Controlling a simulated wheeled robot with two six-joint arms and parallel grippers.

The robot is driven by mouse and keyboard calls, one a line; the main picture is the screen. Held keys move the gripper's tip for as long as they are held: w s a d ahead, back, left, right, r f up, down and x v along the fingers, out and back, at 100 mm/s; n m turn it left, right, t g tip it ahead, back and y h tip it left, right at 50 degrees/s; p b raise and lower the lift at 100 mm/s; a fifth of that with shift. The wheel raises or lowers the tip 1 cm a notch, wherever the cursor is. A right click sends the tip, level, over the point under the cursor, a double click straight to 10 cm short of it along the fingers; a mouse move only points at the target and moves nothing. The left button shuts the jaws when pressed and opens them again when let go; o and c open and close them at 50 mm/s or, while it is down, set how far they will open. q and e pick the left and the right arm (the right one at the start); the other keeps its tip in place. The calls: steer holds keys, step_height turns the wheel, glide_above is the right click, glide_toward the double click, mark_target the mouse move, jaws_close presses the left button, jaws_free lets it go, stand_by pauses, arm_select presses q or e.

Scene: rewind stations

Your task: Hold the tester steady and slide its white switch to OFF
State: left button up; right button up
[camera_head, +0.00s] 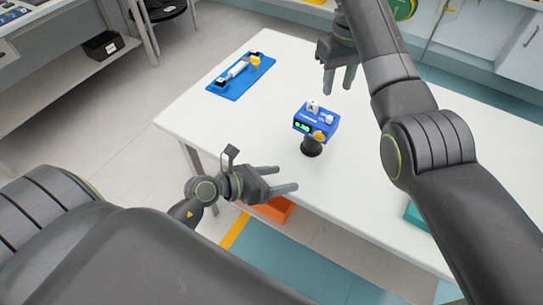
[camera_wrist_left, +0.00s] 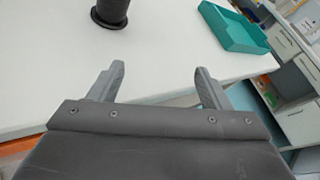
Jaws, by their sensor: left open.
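The tester (camera_head: 316,121) is a blue box on a short black stand (camera_head: 311,148) on the white table. It has a green-lit display, small white parts on top and a yellow part at its right front. I cannot tell which white part is the switch or its position. My left gripper (camera_head: 288,178) is open and empty at the table's near edge, in front of the stand and apart from it. The left wrist view shows its spread fingers (camera_wrist_left: 160,68) and the stand's base (camera_wrist_left: 112,14). My right gripper (camera_head: 339,88) is open and empty, behind the tester and slightly right.
A blue tray (camera_head: 228,92) with a white and yellow item lies at the table's far left. A teal tray (camera_wrist_left: 235,30) is at the right in the left wrist view. An orange bin (camera_head: 274,208) is below the table edge. The white tabletop (camera_head: 200,125) left of the tester is clear.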

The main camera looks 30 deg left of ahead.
mark_target(313, 143)
arm_select(q)
steer(key=w+a+r+y, duration=0.1)
steer(key=y, duration=0.1)
steer(key=w+a+r+m+t+y, duration=0.1)
steer(key=w+a+y, duration=0.1)
steer(key=shift+w+a+r, duration=0.15)
steer(key=shift+w+a, duration=0.1)
steer(key=shift+w+t, duration=0.15)
steer(key=shift+t, duration=0.15)
steer(key=x, duration=1.7)
steer(key=c, duration=1.3)
